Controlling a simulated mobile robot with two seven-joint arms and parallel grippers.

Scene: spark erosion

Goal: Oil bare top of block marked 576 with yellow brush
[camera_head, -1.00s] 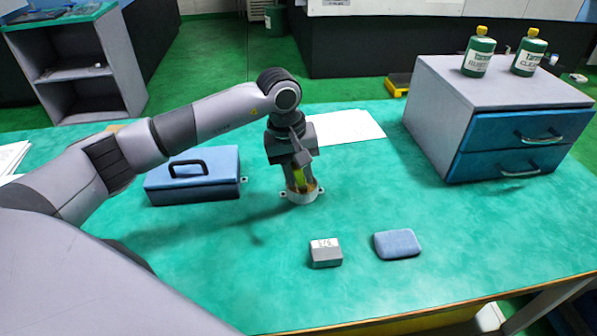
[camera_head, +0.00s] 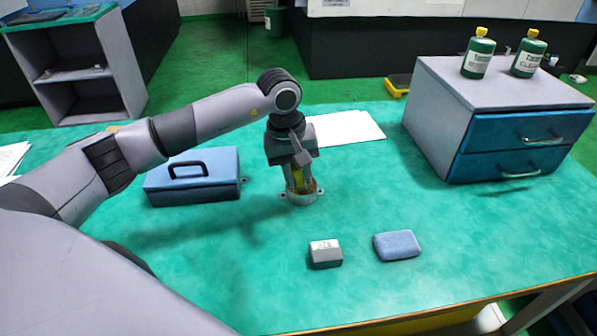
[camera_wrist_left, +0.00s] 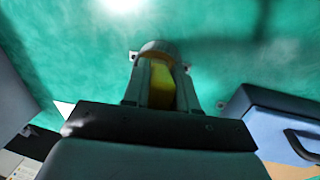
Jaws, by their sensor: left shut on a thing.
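My left gripper (camera_head: 301,186) points down at the middle of the table and is shut on the yellow brush (camera_head: 298,183). The brush stands in a pale round holder (camera_head: 302,199) with side tabs. In the left wrist view the yellow brush (camera_wrist_left: 161,86) shows between the fingers, with the holder's rim (camera_wrist_left: 160,47) around its lower end. The bristles are hidden. A small grey metal block (camera_head: 325,254) lies nearer the front edge, with a mark on its pale top too small to read surely. My right gripper is not in view.
A blue pad (camera_head: 397,245) lies right of the block. A blue case (camera_head: 192,184) stands left of the holder, white paper (camera_head: 345,128) behind it. A drawer unit (camera_head: 440,115) with two green bottles (camera_head: 478,57) stands right. The green table between is clear.

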